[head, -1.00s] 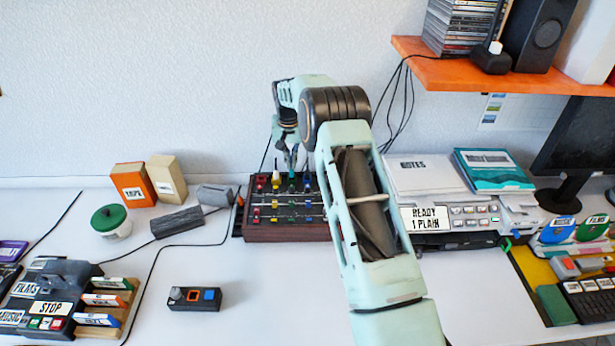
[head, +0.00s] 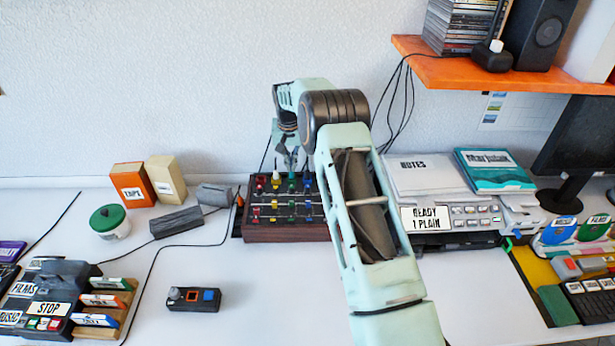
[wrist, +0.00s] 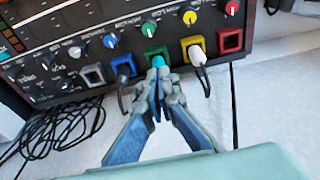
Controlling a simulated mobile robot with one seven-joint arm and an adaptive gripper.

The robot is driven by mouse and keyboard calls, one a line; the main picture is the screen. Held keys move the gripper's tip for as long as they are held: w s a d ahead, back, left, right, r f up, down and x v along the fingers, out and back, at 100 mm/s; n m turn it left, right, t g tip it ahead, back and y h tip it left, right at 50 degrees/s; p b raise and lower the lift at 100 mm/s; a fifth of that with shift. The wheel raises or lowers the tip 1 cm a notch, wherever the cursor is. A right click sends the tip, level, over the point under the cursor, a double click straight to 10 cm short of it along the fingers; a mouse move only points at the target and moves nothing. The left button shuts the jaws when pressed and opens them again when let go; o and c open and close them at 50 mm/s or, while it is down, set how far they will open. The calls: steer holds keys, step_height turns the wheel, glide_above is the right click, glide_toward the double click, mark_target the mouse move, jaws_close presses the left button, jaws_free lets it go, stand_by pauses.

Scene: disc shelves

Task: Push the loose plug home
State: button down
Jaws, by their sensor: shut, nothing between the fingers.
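The dark panel with coloured sockets (head: 285,232) stands on the desk by the wall; its face fills the top of the wrist view (wrist: 75,72). A white plug (wrist: 198,56) is in or at the yellow socket, its cable hanging down. I cannot tell how deep either sits. My gripper (wrist: 158,73) is shut in front of the green socket (wrist: 150,54), between those plugs. A teal piece shows at its tips; I cannot tell whether it is a plug or a fingertip. My gripper (head: 291,161) also shows in the head view, above the panel.
A printer-like unit (head: 455,218) stands right of the panel. A grey block (head: 213,195) and an orange box (head: 132,185) are to its left. A small black control box (head: 194,298) lies in front. Cables lie beside the panel in the wrist view (wrist: 62,130).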

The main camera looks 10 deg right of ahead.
steer(key=shift+f, duration=0.3)
steer(key=shift+s, duration=0.1)
steer(key=shift+r+p, duration=1.55)
steer(key=shift+r, duration=2)
